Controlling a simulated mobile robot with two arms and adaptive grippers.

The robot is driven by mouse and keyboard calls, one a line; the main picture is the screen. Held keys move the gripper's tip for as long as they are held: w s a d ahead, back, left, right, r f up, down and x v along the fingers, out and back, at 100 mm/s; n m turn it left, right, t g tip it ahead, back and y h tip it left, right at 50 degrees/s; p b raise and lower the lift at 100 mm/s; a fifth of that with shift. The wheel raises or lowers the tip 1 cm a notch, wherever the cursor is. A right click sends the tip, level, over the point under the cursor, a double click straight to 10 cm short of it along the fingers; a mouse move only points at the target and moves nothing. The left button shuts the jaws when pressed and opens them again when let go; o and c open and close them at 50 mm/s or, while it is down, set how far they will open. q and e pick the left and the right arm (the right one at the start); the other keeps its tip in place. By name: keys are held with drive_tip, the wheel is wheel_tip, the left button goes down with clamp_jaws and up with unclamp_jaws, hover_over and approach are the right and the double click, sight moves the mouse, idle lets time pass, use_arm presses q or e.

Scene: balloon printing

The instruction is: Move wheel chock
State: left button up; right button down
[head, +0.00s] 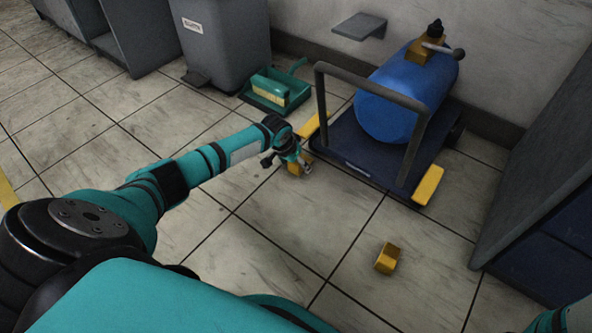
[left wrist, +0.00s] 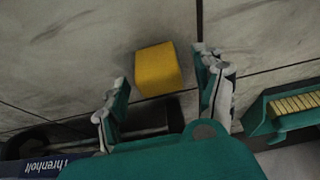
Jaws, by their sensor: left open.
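One yellow wheel chock (head: 296,169) is on the tiled floor by the near left corner of the cart, partly hidden by my left gripper (head: 287,163) in the head view. In the left wrist view this chock (left wrist: 158,70) is a yellow block just ahead of the fingers. My left gripper (left wrist: 165,88) is open, one finger to each side, with a gap to the block. A second yellow chock (head: 387,258) lies alone on the floor in front of the cart. My right gripper is not in view.
A dark blue cart (head: 345,158) with a grey handle carries a blue tank (head: 405,95). Yellow pieces (head: 428,185) sit at its sides. A green dustpan (head: 270,90) and a grey bin (head: 222,40) stand behind. A grey cabinet (head: 545,170) is at right.

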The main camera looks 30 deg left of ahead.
use_arm(q)
drive_tip(key=shift+w+f, duration=0.25)
drive_tip(key=shift+f, duration=0.2)
drive_tip(key=shift+c, duration=0.4)
drive_tip(key=c, duration=1.3)
